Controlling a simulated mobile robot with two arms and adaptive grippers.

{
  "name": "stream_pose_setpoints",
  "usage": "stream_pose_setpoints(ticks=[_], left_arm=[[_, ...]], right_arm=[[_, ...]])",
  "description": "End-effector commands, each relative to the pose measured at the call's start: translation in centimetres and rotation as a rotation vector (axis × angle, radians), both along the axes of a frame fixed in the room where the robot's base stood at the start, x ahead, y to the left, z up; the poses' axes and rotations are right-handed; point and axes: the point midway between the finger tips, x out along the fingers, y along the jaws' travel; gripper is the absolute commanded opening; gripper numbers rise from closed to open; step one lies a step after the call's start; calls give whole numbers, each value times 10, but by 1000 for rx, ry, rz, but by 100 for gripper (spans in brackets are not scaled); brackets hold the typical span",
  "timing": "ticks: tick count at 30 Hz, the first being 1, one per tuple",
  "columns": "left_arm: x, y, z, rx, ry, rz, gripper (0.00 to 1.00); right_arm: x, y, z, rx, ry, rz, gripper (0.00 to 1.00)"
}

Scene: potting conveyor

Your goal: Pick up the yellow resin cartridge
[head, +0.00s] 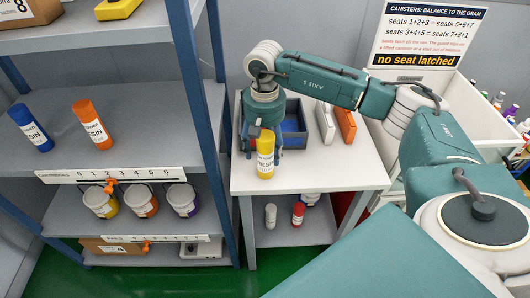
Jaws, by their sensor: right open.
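The yellow resin cartridge (265,158) stands upright near the front left edge of the white table (325,175). It has a white label with dark lettering. My right gripper (262,139) points down at the cartridge's upper part, with dark fingers showing on its left and right sides. The gripper is open. I cannot tell whether the fingers touch the cartridge. My left gripper is not in view.
The left shelf holds a blue cartridge (31,128) and an orange one (91,124). A blue shelf post (199,125) rises left of the table.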

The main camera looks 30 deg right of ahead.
Motion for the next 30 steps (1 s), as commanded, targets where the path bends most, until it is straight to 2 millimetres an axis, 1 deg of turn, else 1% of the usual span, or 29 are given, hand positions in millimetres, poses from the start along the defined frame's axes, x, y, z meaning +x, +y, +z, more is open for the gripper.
stream_pose_setpoints(ticks=[1,3,6,9,14,15,20,21,24,30], left_arm=[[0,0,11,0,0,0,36],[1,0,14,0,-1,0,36],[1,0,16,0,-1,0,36],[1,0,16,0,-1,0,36],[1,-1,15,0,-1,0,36],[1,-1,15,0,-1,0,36],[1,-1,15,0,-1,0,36],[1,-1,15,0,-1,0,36],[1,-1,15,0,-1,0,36],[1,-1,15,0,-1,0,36]], right_arm=[[-1,-2,-5,-1,6,-1,60],[-1,-1,-17,0,5,1,60],[-1,-2,-28,-1,4,0,60],[0,-2,-33,-1,1,0,60],[0,-2,-33,-1,0,0,60],[0,-2,-33,0,0,0,58],[0,-2,-33,0,0,0,27],[0,-2,-33,0,0,0,19],[0,-2,-33,0,0,0,0],[1,-2,-32,1,-1,0,0]])
